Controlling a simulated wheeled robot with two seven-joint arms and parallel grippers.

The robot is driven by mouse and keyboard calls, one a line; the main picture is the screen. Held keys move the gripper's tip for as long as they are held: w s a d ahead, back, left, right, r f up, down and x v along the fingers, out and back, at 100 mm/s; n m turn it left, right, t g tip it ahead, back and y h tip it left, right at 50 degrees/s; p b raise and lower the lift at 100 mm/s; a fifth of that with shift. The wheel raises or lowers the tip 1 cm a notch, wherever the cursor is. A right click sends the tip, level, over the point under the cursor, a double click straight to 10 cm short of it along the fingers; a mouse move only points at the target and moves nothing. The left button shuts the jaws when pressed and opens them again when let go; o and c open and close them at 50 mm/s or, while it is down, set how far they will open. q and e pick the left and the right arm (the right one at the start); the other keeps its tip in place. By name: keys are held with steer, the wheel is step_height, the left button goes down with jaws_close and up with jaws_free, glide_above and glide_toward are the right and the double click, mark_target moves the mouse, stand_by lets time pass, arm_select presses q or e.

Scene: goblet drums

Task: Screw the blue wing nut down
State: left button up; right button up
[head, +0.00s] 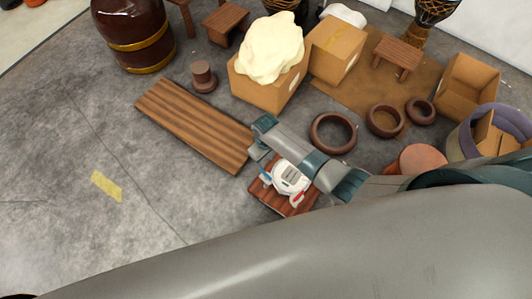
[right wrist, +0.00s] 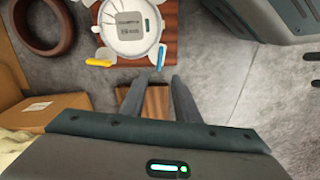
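A white round drum fixture (head: 291,178) sits on a square wooden stand (head: 270,199). The blue wing nut (right wrist: 161,57) is at the fixture's lower right edge in the right wrist view; it also shows small at the left of the fixture in the head view (head: 265,174). My right gripper (right wrist: 158,80) is open and empty, its fingertips just short of the blue wing nut and apart from it. In the head view my right gripper (head: 258,151) is beside the stand, partly hidden by its own arm. My left gripper is not in view.
A yellow wing nut (right wrist: 98,62) is left of the blue one; a red wing nut (head: 298,197) shows too. Brown rings (head: 333,132), a long plank (head: 195,124) and cardboard boxes (head: 268,88) surround the stand. Bare floor lies to the left.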

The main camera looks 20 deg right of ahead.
steer(key=shift+r, duration=1.5)
steer(key=shift+f, duration=0.1)
